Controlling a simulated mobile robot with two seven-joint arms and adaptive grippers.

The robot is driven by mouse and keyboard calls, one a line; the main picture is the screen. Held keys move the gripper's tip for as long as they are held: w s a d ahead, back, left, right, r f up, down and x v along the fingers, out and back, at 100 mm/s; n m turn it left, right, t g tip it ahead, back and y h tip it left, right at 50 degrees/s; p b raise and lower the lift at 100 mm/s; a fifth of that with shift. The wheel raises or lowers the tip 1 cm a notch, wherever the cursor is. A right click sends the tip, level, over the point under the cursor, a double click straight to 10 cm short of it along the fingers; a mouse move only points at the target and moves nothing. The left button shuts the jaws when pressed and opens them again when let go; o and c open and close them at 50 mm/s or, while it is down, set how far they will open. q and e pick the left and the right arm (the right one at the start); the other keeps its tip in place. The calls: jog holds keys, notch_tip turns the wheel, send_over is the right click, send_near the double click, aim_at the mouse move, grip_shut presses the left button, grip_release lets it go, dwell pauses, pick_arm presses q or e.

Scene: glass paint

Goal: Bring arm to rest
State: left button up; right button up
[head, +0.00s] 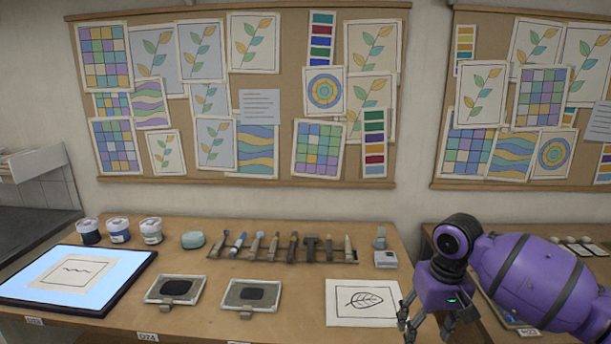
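My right arm (535,280), purple with dark bands, comes in from the right. My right gripper (426,328) points down at the table's right end, beside the sheet with a leaf drawing (345,302). Its dark fingers are spread apart, and I see nothing between them. The lower fingertips are near the bottom of the view, and I cannot tell their height over the table. My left gripper and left arm are not in view.
The wooden table (215,262) holds a lit light pad (30,278), several paint jars (119,230), a rack of tools (283,255) and two trays with dark pads (174,290). A second table lies right.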

jog(key=s+a+f+t+y, duration=0.1)
jog(key=s+a+f, duration=0.3)
jog(key=f, duration=0.4)
jog(key=s+a+f+n+t+y, duration=0.1)
jog(key=s+a+f, duration=0.3)
jog(key=f, duration=0.5)
jog(key=s+a+f+t+y, duration=0.15)
jog(key=s+a+f, duration=0.25)
jog(key=f, duration=0.4)
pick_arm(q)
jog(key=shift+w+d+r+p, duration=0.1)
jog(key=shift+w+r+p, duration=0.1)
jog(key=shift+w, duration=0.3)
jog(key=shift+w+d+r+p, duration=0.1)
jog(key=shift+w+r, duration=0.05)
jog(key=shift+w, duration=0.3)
pick_arm(e)
jog(key=s+d+f+t+h, duration=0.2)
jog(key=s+d, duration=0.1)
jog(key=s, duration=0.7)
jog(key=s+d+f+t+h, duration=0.1)
jog(key=s+d+f+t, duration=0.1)
jog(key=s, duration=0.8)
jog(key=shift+s+d+f+m+h, duration=0.2)
jog(key=shift+d+m+h, duration=0.15)
jog(key=shift+d, duration=0.2)
jog(key=shift+t, duration=0.25)
